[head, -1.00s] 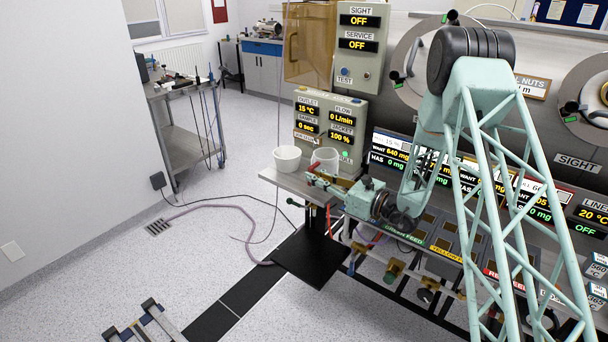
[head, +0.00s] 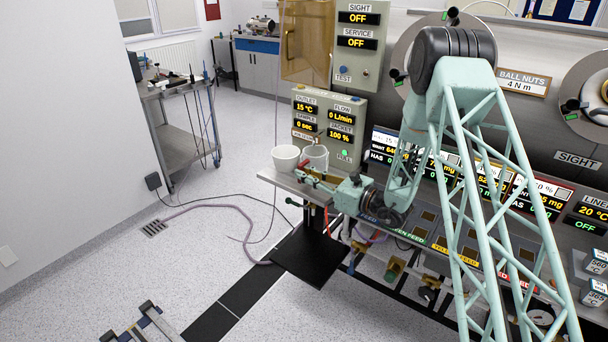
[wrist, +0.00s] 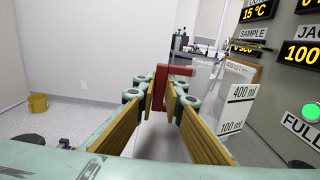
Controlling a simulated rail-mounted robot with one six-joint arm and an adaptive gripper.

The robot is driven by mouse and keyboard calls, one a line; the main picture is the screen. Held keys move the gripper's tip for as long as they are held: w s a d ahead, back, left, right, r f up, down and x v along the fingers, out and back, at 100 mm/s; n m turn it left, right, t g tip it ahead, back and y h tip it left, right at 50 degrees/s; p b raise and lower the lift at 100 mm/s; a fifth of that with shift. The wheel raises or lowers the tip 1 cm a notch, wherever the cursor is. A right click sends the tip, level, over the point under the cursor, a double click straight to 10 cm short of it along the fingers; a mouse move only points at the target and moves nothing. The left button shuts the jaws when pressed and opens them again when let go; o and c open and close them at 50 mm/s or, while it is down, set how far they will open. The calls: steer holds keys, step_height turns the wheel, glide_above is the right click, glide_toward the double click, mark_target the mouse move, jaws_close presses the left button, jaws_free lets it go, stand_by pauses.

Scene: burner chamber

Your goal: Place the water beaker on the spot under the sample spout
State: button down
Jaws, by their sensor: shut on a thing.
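The water beaker (head: 317,155) is clear and upright, over the small steel shelf (head: 268,178) in front of the OUTLET/SAMPLE panel (head: 327,118). In the wrist view the beaker (wrist: 205,88) stands at the right, see-through, with 400 ml and 100 ml labels. My gripper (wrist: 160,100) is shut on its red handle (wrist: 159,85), between yellow pads. My gripper (head: 301,174) also shows small in the head view, by the beaker. I cannot tell whether the beaker's base touches the shelf.
The panel rises close behind, and to the right in the wrist view (wrist: 290,80). A steel trolley (head: 180,120) stands farther off at the left. The floor between is mostly open.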

steer(key=shift+f, duration=0.1)
steer(key=c, duration=2.7)
jaws_free()
steer(key=shift+r, duration=0.2)
steer(key=shift+p+v, duration=1)
steer(key=shift+v, duration=5.05)
